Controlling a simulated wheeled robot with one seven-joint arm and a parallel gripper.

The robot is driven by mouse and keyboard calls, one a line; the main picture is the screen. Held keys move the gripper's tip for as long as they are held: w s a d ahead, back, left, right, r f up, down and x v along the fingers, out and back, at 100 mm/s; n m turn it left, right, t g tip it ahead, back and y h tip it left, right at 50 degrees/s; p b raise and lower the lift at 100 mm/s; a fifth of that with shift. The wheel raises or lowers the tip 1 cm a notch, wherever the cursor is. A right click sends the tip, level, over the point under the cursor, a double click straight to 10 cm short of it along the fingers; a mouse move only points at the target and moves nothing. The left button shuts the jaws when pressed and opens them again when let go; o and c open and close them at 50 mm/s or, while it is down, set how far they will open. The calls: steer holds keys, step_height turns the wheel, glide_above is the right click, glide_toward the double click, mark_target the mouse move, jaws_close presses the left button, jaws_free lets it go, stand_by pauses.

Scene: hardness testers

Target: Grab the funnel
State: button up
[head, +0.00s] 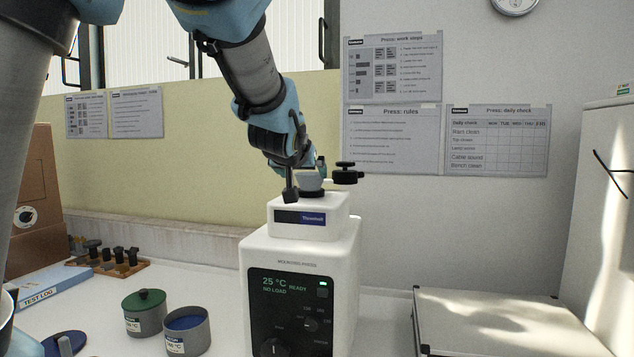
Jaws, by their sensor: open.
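My gripper (305,180) is over the top of the white mounting press (299,265), its fingers pointing down and open. One dark finger shows at the left; the other is partly hidden. A small light-grey piece with a dark ring at its foot (312,192) sits on top of the press, just right of that finger. It may be the funnel, but I cannot tell its shape. I cannot tell whether the fingers touch it. A black knobbed arm (346,174) stands close on its right.
Two grey tubs, one with a green lid (144,311) and one blue inside (187,331), stand left of the press. A blue disc (64,344), a test log (43,286) and a wooden rack (107,265) lie further left. A grey case (510,322) is at right.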

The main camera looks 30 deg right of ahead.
mark_target(307, 177)
steer(key=w+d+f+b, duration=0.1)
steer(key=b, duration=0.2)
steer(key=shift+f, duration=0.1)
steer(key=shift+w+d+f+b, duration=0.25)
steer(key=shift+w+b, duration=0.25)
steer(key=shift+b, duration=0.75)
steer(key=shift+w+d+r, duration=0.15)
steer(key=shift+w+r, duration=0.05)
steer(key=shift+r, duration=0.1)
steer(key=shift+x, duration=1.15)
steer(key=shift+d, duration=0.1)
steer(key=shift+w+p, duration=0.1)
steer(key=shift+p, duration=0.25)
steer(key=shift+p+x, duration=0.5)
steer(key=shift+x, duration=0.45)
steer(key=shift+p+x, duration=0.55)
steer(key=shift+x, duration=1)
steer(key=shift+d+r, duration=0.1)
steer(key=shift+d, duration=0.05)
steer(key=shift+c, duration=0.2)
